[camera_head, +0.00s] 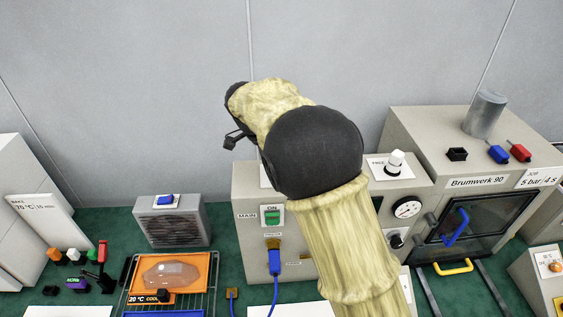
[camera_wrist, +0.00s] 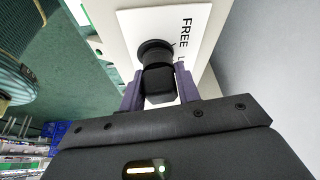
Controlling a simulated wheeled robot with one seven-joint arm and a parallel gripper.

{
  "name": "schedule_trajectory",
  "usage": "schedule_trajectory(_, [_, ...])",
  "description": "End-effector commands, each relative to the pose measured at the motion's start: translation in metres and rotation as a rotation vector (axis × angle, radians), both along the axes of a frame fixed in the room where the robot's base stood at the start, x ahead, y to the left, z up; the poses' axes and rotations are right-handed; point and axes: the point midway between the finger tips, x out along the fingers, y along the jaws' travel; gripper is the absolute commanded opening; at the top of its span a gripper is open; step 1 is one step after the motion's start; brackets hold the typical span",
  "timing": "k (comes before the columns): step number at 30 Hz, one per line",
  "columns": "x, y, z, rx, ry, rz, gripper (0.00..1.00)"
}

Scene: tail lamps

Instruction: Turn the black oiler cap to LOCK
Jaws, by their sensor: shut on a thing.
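In the wrist view, the black oiler cap (camera_wrist: 156,53) stands out from a white label plate (camera_wrist: 203,18). The plate reads FREE, and beside it the start of another word, an L, shows before my gripper's finger hides the rest. My gripper (camera_wrist: 159,86) is shut on the cap, with one purple finger on each side of its squarish grip. Which word the cap points to cannot be told clearly. In the head view, my arm hides the black cap and the fingers.
A green switch (camera_head: 272,215) and a blue plug (camera_head: 275,262) are left of my arm. The Brumwerk 90 oven (camera_head: 440,150) stands at right.

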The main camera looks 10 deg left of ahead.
Motion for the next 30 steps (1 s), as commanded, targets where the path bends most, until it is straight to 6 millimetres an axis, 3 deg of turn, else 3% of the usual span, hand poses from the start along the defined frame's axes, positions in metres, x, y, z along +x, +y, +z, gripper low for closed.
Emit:
schedule_trajectory(10, [-0.0026, -0.0006, -0.0053, -0.008, 0.015, -0.181, 0.07])
schedule_trajectory(12, [-0.0030, -0.0006, -0.0062, -0.008, 0.015, -0.204, 0.00])
schedule_trajectory(20, [-0.0033, -0.0006, -0.0076, -0.007, 0.016, -0.215, 0.00])
schedule_trajectory(21, [-0.0033, -0.0006, -0.0076, -0.007, 0.016, -0.215, 0.40])
schedule_trajectory(24, [-0.0027, -0.0006, -0.0062, -0.005, 0.013, -0.213, 0.58])
schedule_trajectory(30, [-0.0015, -0.0006, -0.0040, -0.004, 0.008, -0.212, 0.58])
